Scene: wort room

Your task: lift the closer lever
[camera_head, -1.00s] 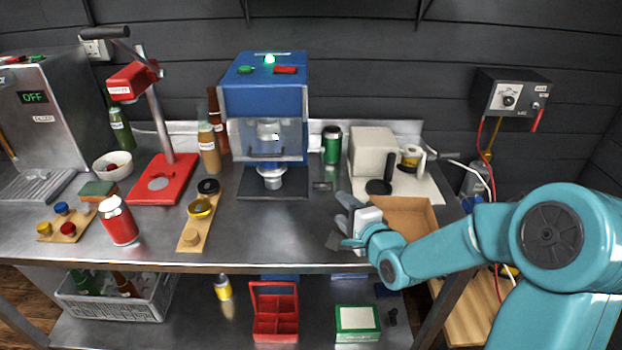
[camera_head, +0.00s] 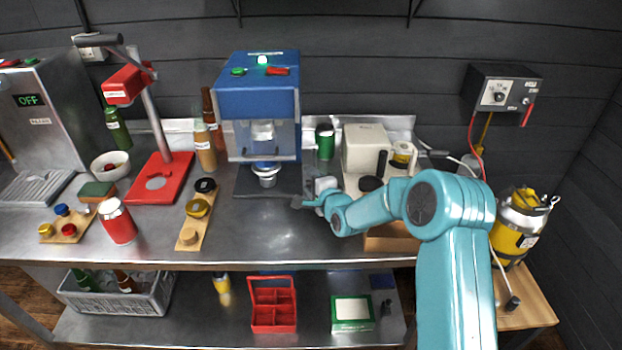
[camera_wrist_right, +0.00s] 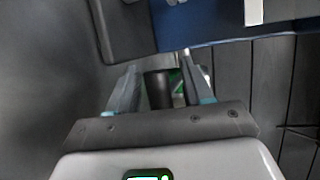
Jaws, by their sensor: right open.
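A red bench closer (camera_head: 163,180) with a slanted grey column stands at the left of the steel table. Its lever (camera_head: 97,40) is a dark-handled bar at the top, sticking out to the left above the red head (camera_head: 129,84). My right gripper (camera_head: 303,202) is open, low over the table just right of the blue machine's base, well to the right of the closer. In the right wrist view, its two fingers (camera_wrist_right: 160,78) stand apart with a dark cylindrical thing showing between or beyond them; I cannot tell the distance. My left gripper is not in view.
A blue machine (camera_head: 259,95) stands between the closer and my right gripper. Brown bottles, a wooden strip (camera_head: 195,222) with lids, a red can (camera_head: 117,222) and a white bowl (camera_head: 111,165) surround the closer. The table's front middle is clear.

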